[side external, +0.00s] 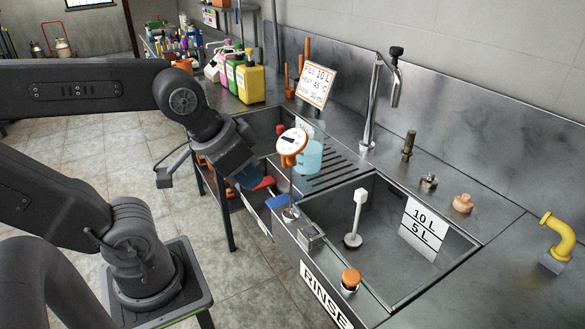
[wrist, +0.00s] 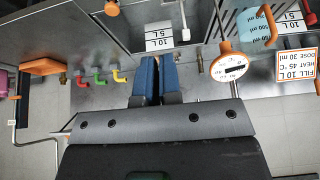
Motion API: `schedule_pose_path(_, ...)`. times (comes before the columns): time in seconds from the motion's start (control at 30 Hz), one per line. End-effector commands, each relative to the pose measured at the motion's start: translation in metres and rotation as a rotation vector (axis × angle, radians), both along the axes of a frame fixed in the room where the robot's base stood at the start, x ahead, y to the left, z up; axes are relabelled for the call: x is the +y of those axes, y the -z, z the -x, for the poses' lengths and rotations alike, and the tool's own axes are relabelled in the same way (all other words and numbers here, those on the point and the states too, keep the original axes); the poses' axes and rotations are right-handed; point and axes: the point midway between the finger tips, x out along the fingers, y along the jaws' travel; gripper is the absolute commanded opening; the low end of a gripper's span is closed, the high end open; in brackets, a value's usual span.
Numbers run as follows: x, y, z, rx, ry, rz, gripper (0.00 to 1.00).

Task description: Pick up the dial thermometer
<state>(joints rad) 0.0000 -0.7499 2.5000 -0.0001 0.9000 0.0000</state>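The dial thermometer (side external: 293,141) has a round white face with an orange rim. In the side view it stands at the near edge of the left sink basin, in front of a light blue jug.
The blue jug (side external: 308,156) is close behind the thermometer, with an instruction sign (side external: 315,84) beyond. A tap (side external: 372,110) rises behind.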

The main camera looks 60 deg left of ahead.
Motion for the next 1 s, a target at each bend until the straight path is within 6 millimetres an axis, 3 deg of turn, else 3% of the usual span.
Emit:
schedule_pose_path(0.07,0.0,0.0,0.0,0.0,0.0,0.0,0.12)
schedule_pose_path(1.0,0.0,0.0,0.0,0.0,0.0,0.0,1.0)
